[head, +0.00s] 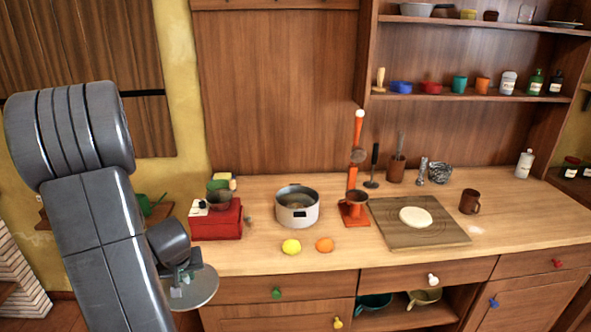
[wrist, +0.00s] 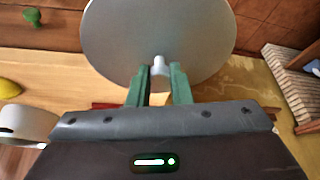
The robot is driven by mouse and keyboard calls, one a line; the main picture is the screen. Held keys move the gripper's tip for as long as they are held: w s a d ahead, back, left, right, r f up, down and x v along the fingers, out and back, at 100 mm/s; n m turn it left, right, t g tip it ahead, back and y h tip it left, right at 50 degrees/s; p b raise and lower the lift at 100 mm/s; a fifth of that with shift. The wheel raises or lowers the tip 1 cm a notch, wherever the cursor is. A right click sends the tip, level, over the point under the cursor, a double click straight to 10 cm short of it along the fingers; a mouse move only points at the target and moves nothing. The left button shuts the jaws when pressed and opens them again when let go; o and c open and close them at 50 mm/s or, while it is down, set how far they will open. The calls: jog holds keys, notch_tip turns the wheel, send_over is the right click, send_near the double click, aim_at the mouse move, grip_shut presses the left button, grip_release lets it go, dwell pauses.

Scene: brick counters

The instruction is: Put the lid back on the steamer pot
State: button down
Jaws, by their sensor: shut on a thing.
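The steamer pot (head: 297,207) is a round silvery pot with a dark front label, standing open on the wooden counter. The lid (head: 197,291) is a flat grey disc that shows in front of the counter's left front edge, left of and nearer than the pot. My gripper (head: 180,283) holds it. In the wrist view, the two green fingers of my gripper (wrist: 159,82) are shut on the pale knob of the lid (wrist: 150,30). Part of a pale round body, perhaps the pot (wrist: 27,125), shows at the left of the wrist view.
A red box (head: 216,222) with a scale-like top stands left of the pot. A lemon (head: 291,246) and an orange (head: 324,244) lie in front of it. An orange device (head: 355,208) stands to its right, then a board (head: 440,236) with dough (head: 416,217).

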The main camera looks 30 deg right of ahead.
jog(key=s+d+r+m, duration=0.2)
jog(key=d+r, duration=0.2)
jog(key=d, duration=0.4)
jog(key=s+d+r+m+h, duration=0.1)
jog(key=s+d+r+m, duration=0.1)
jog(key=d, duration=0.7)
jog(key=s+d+r+m+g+h, duration=0.1)
jog(key=s+d+r, duration=0.3)
jog(key=d, duration=0.5)
notch_tip(320, 180, up, 2)
jog(key=shift+s+r+m, duration=0.1)
jog(key=shift+s+m, duration=0.1)
jog(key=shift+m, duration=0.7)
